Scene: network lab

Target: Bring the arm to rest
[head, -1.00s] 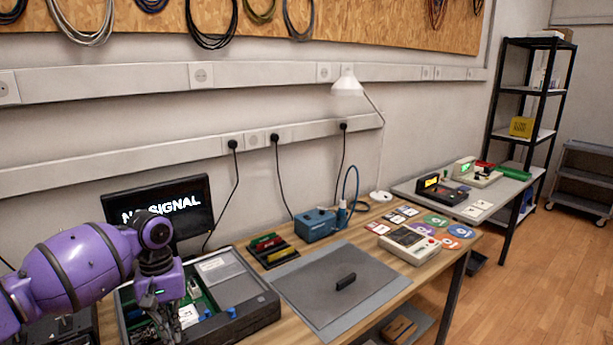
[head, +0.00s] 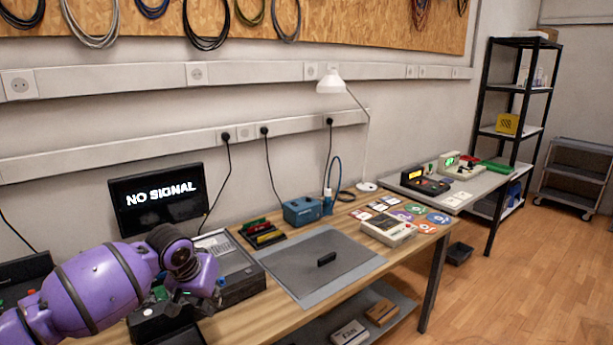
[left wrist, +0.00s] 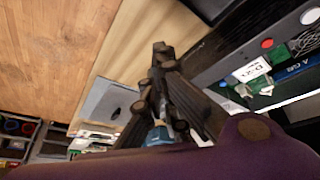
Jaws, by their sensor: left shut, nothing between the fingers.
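My left arm, purple with dark bands, comes in from the lower left in the head view. Its gripper (head: 182,298) is at the front left of the workbench, in front of the open grey device case (head: 240,288), and is partly hidden by my own wrist. In the left wrist view the dark fingers (left wrist: 160,50) are together with nothing between them. The case, with a red and a blue button, lies to their right there. My right gripper is in neither view.
The workbench holds a grey mat (head: 300,288) with a small black block (head: 326,259), a blue box (head: 302,211), a beige meter (head: 388,228) and several coloured discs. A "NO SIGNAL" monitor (head: 158,198) stands behind my arm. Bare wood shows along the front edge.

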